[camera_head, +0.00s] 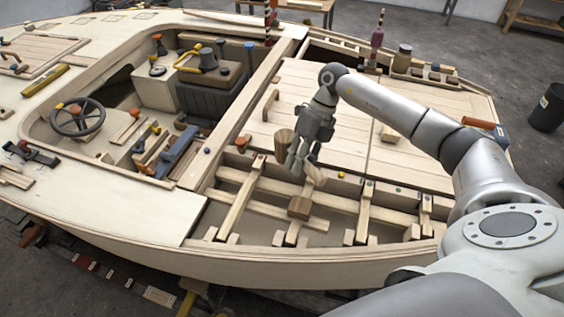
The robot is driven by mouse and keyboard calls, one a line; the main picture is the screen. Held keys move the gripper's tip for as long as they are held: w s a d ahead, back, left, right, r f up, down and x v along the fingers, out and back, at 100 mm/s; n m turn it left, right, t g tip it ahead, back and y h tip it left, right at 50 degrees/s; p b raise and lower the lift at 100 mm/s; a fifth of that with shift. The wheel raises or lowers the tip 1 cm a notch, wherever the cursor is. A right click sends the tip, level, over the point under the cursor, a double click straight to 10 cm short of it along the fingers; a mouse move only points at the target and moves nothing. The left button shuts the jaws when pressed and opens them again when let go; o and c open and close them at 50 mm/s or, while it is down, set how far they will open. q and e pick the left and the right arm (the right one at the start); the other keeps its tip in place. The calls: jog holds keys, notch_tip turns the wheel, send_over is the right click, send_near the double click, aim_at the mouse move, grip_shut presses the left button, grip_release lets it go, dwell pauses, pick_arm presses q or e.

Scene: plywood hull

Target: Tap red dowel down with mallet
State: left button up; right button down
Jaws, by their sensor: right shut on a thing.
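My right gripper (297,160) is over the open framed bay of the hull, its fingers closed around a wooden thing. A brown rounded wooden head (284,142), which looks like the mallet's, shows on the left side of the fingers. A paler wooden piece shows just right of the fingers; I cannot tell whether it is part of the mallet. My left gripper is not in view.
A brown block (300,207) sits on a rib below the gripper. Ribs and crosspieces (363,212) divide the bay. An orange-topped piece (241,143) stands at its back left. Flat deck panels (415,165) lie behind. The cockpit with a steering wheel (77,119) is left.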

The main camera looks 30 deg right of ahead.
notch_tip(320, 180, down, 3)
jog(key=shift+b, duration=0.65)
jog(key=shift+r+p, duration=0.5)
notch_tip(320, 180, up, 4)
jog(key=p, duration=0.3)
jog(key=shift+r, duration=0.15)
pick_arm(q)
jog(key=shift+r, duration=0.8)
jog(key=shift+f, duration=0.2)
pick_arm(e)
jog(key=shift+f, duration=0.4)
